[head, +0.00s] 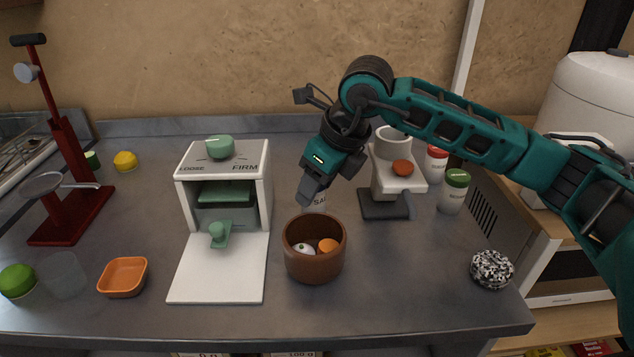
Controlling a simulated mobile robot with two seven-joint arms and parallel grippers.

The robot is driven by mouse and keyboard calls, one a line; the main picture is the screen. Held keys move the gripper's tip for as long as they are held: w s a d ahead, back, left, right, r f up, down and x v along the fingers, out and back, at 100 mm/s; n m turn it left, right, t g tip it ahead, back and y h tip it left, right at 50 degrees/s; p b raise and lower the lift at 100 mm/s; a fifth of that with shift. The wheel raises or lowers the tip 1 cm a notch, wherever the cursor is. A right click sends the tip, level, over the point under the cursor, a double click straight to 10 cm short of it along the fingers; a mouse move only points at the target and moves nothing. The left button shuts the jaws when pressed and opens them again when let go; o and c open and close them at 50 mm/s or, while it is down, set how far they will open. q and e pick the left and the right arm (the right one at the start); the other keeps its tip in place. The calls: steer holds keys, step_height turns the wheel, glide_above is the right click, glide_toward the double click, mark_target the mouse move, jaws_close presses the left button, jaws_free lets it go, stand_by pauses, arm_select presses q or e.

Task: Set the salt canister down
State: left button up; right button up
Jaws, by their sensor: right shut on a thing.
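The salt canister (319,202) is mostly hidden. My right gripper (312,190) points down and is shut on the canister. Its fingers cover the canister's upper part, and the bowl hides its lower part. I cannot tell whether the canister's base touches the counter. My left gripper is not in view.
The brown bowl (315,267) holds a white and an orange item. A white press (222,190) stands left, a grinder (393,170) close right, and shakers (455,191) beyond. An orange dish (123,277) and red stand (68,170) are further left.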

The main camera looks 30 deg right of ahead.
steer(key=shift+f, duration=0.2)
steer(key=o, duration=1.1)
steer(key=shift+r, duration=0.1)
steer(key=shift+r, duration=0.15)
steer(key=p+v, duration=0.2)
steer(key=v, duration=1)
steer(key=shift+s+d, duration=0.1)
